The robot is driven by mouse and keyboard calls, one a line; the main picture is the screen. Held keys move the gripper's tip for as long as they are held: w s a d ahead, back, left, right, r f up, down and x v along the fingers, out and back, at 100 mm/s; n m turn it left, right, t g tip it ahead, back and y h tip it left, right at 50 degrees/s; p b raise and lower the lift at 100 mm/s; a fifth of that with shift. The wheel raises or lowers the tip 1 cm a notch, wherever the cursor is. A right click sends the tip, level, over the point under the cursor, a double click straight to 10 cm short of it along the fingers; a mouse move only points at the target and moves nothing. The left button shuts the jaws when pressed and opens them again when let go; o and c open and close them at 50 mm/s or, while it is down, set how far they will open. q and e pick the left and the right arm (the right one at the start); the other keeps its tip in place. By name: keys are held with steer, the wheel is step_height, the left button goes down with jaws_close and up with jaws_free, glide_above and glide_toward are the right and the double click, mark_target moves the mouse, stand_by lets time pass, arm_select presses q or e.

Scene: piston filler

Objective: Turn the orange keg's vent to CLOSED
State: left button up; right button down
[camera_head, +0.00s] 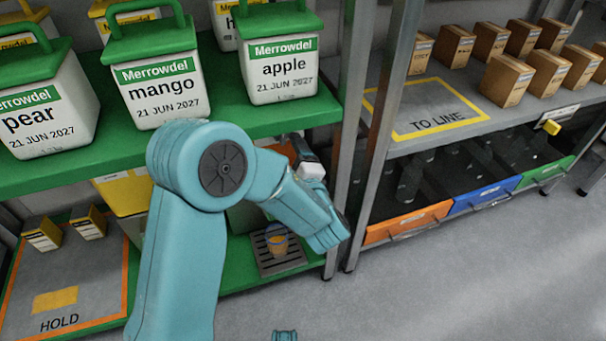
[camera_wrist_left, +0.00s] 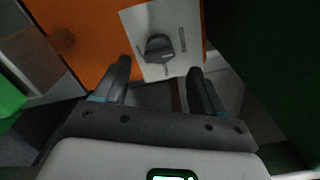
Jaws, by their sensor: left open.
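The orange keg (camera_wrist_left: 85,40) fills the top middle of the left wrist view. A pale plate (camera_wrist_left: 186,22) on its face carries a dark vent knob (camera_wrist_left: 160,48). The marks on the plate are too small to read, so I cannot tell the vent's setting. My left gripper (camera_wrist_left: 159,75) is open, its two dark fingers apart and empty, just below the knob on either side of it. I cannot tell whether they touch the plate. In the head view my left arm hides most of the keg; the left gripper (camera_head: 301,145) shows small under the green shelf.
White tubs labelled pear (camera_head: 45,110), mango (camera_head: 160,90) and apple (camera_head: 283,70) stand on the green shelf (camera_head: 90,150) above. A drip tray with an orange cup (camera_head: 277,243) sits below. A metal post (camera_head: 352,130) stands close right of my left gripper.

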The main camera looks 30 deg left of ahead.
arm_select(q)
steer(key=p+v, duration=0.1)
steer(key=v, duration=0.9)
steer(key=shift+p, duration=0.3)
arm_select(e)
steer(key=shift+s+a+r+g, duration=0.15)
steer(key=shift+s+r+g, duration=0.15)
steer(key=shift+s+r, duration=0.65)
arm_select(q)
steer(key=shift+d, duration=0.1)
arm_select(e)
steer(key=shift+w+r, duration=0.1)
steer(key=shift+w, duration=0.05)
